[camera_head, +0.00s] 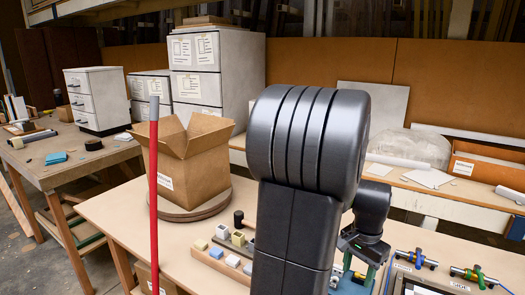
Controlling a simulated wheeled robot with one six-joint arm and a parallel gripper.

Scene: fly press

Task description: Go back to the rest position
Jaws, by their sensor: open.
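My dark grey arm rises large in the middle of the view and hides much of the bench behind it. My gripper (362,246) shows partly, to the right of the big arm link and below my wrist. It is open, and I see nothing held in it. It is above a green device (353,282) on the bench, which is mostly hidden by my arm. I cannot tell how far apart the two are.
An open cardboard box (190,165) stands on a round turntable (193,211) on the bench (115,213). A red pole (153,210) stands upright in front. Small blocks (228,256) sit left of my arm. Blue and green clamp-like tools (416,259) lie at right.

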